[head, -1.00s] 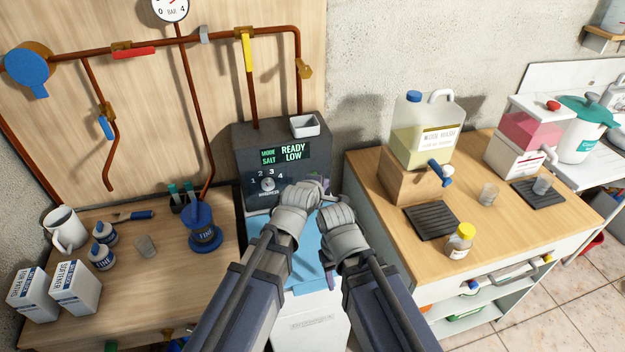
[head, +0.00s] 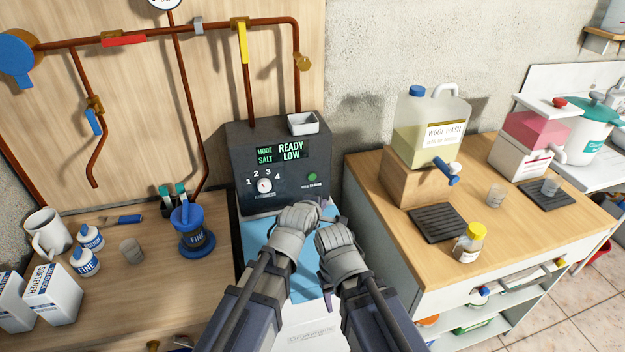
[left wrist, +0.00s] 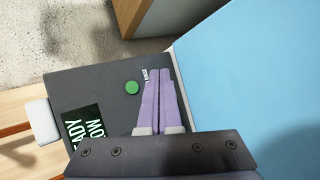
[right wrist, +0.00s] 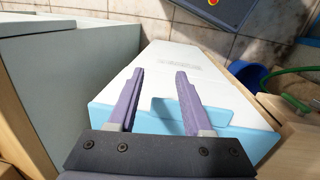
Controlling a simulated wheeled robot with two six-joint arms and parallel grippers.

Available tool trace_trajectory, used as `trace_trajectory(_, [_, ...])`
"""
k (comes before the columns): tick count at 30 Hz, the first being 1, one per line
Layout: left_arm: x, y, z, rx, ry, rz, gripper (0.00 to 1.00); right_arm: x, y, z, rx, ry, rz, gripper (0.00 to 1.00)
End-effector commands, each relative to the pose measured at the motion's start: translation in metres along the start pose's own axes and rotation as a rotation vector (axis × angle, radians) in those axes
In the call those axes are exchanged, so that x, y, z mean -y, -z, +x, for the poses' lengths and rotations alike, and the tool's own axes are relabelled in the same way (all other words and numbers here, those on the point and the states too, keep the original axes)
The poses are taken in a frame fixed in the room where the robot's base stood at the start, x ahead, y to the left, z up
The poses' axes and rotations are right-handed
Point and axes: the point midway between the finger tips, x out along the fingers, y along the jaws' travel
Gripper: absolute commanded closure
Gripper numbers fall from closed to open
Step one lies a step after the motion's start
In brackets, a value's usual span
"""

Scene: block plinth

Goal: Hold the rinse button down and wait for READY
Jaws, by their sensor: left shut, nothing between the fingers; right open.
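The dark control box (head: 235,150) shows MODE READY and SALT LOW on its display (head: 280,152). The green button (head: 312,177) is uncovered at the panel's lower right. It also shows in the left wrist view (left wrist: 131,88). My left gripper (head: 326,203) is below the button; its closed, empty fingers (left wrist: 159,70) lie beside the button in the left wrist view, not over it. My right gripper (right wrist: 160,72) is open and empty above the blue and white lid part of the machine; in the head view its fingers are mostly hidden by its hand.
A hardness dial (head: 264,186) sits left of the button. A small white tray (head: 302,124) stands on the box. A blue FINE jar (head: 195,240) is at left. On the right counter are a wool wash jug (head: 432,125), a dark mat (head: 438,222) and a yellow-capped bottle (head: 468,243).

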Motion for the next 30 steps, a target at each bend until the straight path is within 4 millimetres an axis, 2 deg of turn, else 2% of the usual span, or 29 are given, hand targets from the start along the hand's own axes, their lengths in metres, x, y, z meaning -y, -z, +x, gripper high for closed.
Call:
trace_trajectory(7, [-0.005,0.004,0.007,-0.001,0.0,0.0,1.0,0.0,0.0,0.0,0.0,0.0,0.0,0.5])
trace_trajectory(21, [-0.035,0.034,0.049,-0.001,0.0,-0.001,1.0,0.0,0.0,0.0,0.0,0.0,0.0,0.5])
trace_trajectory(30, [-0.044,0.044,0.061,0.0,0.0,-0.001,1.0,0.0,0.0,0.0,0.0,0.0,0.0,0.5])
